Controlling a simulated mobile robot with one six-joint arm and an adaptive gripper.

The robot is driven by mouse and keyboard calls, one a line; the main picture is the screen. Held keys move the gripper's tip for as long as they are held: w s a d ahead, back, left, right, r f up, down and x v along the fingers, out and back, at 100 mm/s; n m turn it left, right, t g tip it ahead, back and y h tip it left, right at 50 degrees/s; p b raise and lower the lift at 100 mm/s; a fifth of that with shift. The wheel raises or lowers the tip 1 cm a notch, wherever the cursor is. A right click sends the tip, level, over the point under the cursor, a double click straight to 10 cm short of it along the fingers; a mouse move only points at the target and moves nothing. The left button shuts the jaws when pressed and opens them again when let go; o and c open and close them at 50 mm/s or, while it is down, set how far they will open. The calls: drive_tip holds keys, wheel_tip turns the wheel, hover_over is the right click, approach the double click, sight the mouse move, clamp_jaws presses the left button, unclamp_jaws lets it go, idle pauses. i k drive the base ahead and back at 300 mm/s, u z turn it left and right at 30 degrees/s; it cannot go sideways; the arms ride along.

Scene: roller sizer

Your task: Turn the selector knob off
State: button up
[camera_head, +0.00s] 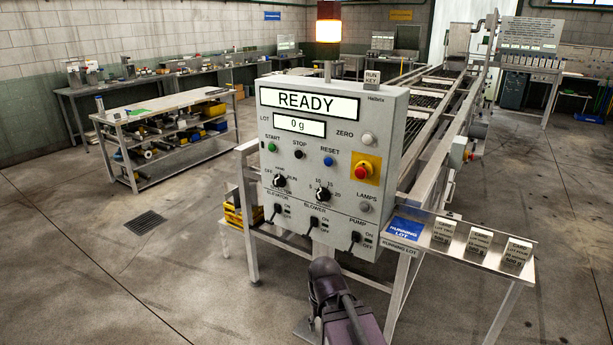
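The selector knob (280,181) is a black rotary knob at the left of the grey control panel (386,100). The panel display (309,102) reads READY and the one below (299,125) reads 0 g. A dark part of my arm shows at the bottom centre, below and in front of the panel. My gripper's fingers are not in view.
A red emergency button (361,172) on yellow stands out at right. Three black switches (314,223) line the panel's lower edge. A lit beacon (328,31) tops the panel.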

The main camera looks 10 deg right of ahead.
sight(278, 181)
drive_tip(key=z, duration=0.45)
drive_tip(key=i, duration=0.7)
drive_tip(key=z, duration=0.3)
